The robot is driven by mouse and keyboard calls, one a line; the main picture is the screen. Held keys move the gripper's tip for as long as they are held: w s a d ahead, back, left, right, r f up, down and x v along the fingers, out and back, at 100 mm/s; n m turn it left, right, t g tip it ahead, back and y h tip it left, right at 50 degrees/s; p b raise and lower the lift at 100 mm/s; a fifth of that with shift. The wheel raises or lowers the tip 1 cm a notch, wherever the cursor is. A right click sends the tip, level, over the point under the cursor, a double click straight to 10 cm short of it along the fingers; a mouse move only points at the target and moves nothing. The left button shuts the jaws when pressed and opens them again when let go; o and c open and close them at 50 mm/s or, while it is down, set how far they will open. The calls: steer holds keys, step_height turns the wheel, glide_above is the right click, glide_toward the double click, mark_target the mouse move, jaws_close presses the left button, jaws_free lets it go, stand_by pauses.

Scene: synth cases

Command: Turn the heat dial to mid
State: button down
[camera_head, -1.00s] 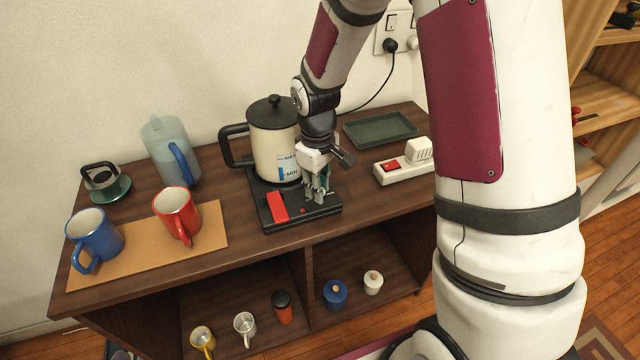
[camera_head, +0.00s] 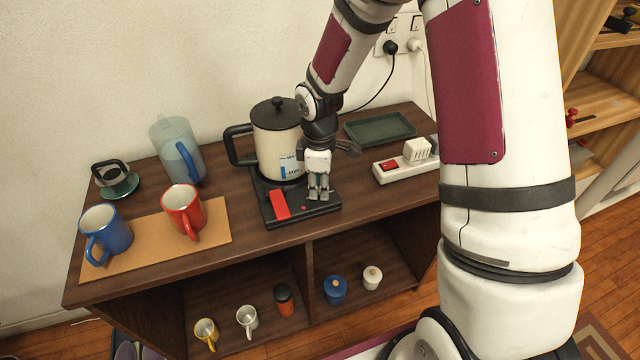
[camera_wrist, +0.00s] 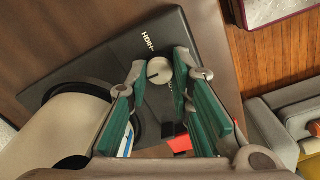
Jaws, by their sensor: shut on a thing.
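The heat dial (camera_wrist: 159,71) is a small pale round knob with a dark pointer line. It sits on the black heater base (camera_wrist: 85,65), which also shows in the head view (camera_head: 296,212). In the wrist view the line points toward the left finger, and the word HIGH is printed beyond the dial. Another label is partly hidden by the right finger. My gripper (camera_wrist: 160,68) is shut on the dial, one green-padded finger on each side. In the head view my gripper (camera_head: 318,193) points down at the base's right part and hides the dial.
A cream kettle (camera_head: 276,145) stands on the base just left of my gripper, beside a red switch (camera_head: 279,205). A power strip (camera_head: 392,169) and a dark tray (camera_head: 380,129) lie to the right. Red (camera_head: 183,208) and blue (camera_head: 106,232) mugs stand at the left.

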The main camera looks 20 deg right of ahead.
mark_target(319, 191)
stand_by(0.3)
steer(key=c, duration=1.4)
jaws_free()
steer(key=r, duration=1.2)
steer(key=shift+s+a, duration=0.15)
steer(key=shift+s, duration=0.05)
steer(key=s+d+r+m+t+h, duration=0.1)
steer(key=s+r+m+t, duration=0.1)
steer(key=s+r+m, duration=0.75)
steer(key=s+r, duration=0.1)
steer(key=s, duration=0.3)
steer(key=s+r+m+t, duration=0.1)
steer(key=s+r+m, duration=0.1)
steer(key=s, duration=0.4)
steer(key=s+r+m+t+y, duration=0.1)
steer(key=s+r, duration=0.1)
steer(key=s, duration=0.3)
steer(key=shift+s+a+r, duration=0.1)
steer(key=shift+s+r, duration=0.05)
steer(key=shift+s, duration=0.05)
